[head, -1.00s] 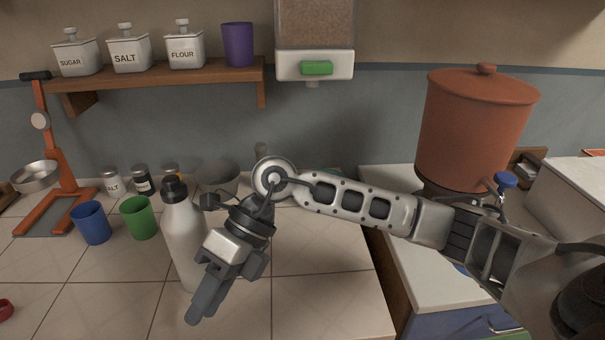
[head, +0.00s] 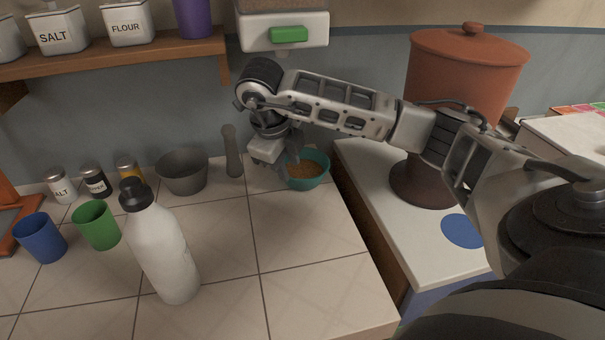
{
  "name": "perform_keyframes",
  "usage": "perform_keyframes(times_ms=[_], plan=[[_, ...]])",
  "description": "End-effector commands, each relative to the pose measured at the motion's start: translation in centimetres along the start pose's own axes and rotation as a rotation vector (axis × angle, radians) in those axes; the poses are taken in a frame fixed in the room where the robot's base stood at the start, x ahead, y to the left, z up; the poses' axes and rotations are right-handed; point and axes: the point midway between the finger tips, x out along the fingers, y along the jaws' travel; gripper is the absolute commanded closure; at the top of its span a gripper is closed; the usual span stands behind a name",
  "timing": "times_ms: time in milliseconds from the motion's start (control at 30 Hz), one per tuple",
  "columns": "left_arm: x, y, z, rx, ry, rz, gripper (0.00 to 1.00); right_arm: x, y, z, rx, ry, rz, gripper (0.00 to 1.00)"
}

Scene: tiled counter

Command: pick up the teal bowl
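The teal bowl (head: 313,181) stands at the back right of the tiled counter and holds a brown filling. My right gripper (head: 287,167) points down at the bowl's left rim. Its two dark fingers show apart, one in front and one farther back, so it looks open. The fingers hide part of the bowl's left side, and I cannot tell whether they touch the rim. My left gripper is not in view.
A white bottle (head: 164,252) stands at the front. A grey mortar (head: 183,173) and a pestle (head: 232,152) stand left of the bowl. Blue (head: 41,238) and green (head: 98,226) cups are at the left. A dispenser (head: 283,30) hangs above. The counter's right edge is close to the bowl.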

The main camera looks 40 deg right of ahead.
Motion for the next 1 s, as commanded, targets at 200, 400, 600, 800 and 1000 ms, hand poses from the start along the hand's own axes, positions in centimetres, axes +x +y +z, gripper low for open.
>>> perform_keyframes(times_ms=[200, 400, 600, 800, 1000], plan=[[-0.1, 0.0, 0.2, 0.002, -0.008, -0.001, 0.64, 1.4, 0.0, 0.1, -0.001, 0.0, 0.001, 0.72], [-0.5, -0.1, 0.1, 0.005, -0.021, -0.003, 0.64, 4.1, -0.1, 1.0, -0.002, 0.003, 0.001, 0.72], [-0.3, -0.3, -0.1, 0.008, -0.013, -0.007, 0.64, 6.2, 0.0, 1.0, -0.002, 0.0, 0.0, 0.72], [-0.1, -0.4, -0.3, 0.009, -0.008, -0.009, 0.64, 6.3, 0.0, 1.0, -0.002, -0.002, 0.0, 0.72], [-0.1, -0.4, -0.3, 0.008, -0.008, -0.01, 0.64, 6.2, 0.0, 1.0, -0.002, -0.002, 0.001, 1.0]])
